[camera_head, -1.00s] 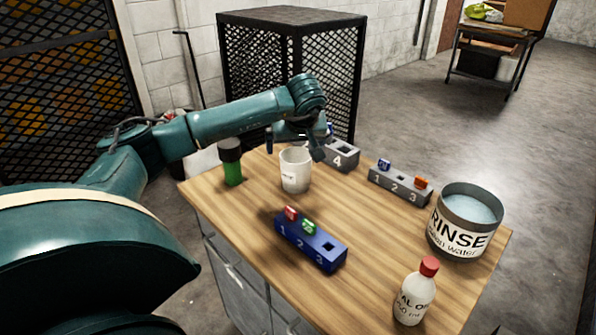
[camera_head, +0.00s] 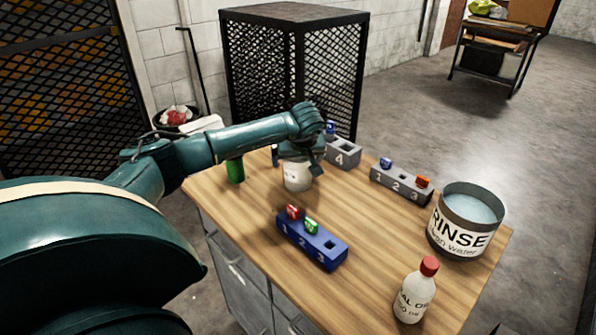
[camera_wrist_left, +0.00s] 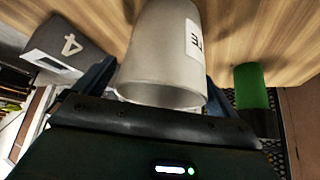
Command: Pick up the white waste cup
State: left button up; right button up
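The white waste cup (camera_head: 297,179) stands upright on the wooden table near its far left part. My left gripper (camera_head: 297,161) is over the cup, pointing down, with one finger on each side of it. In the left wrist view the cup (camera_wrist_left: 158,65) lies between the two fingers, its open rim toward the palm, with part of a label showing. A gap shows between the left-hand finger and the cup, so the gripper looks open around it. Contact on the other side is unclear. My right gripper is not in view.
A green container (camera_head: 235,171) stands left of the cup. A grey block marked 4 (camera_head: 343,155) is close behind right.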

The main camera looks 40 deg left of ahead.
pick_arm(q)
jog(key=c, duration=0.9)
jog(key=shift+c, duration=0.2)
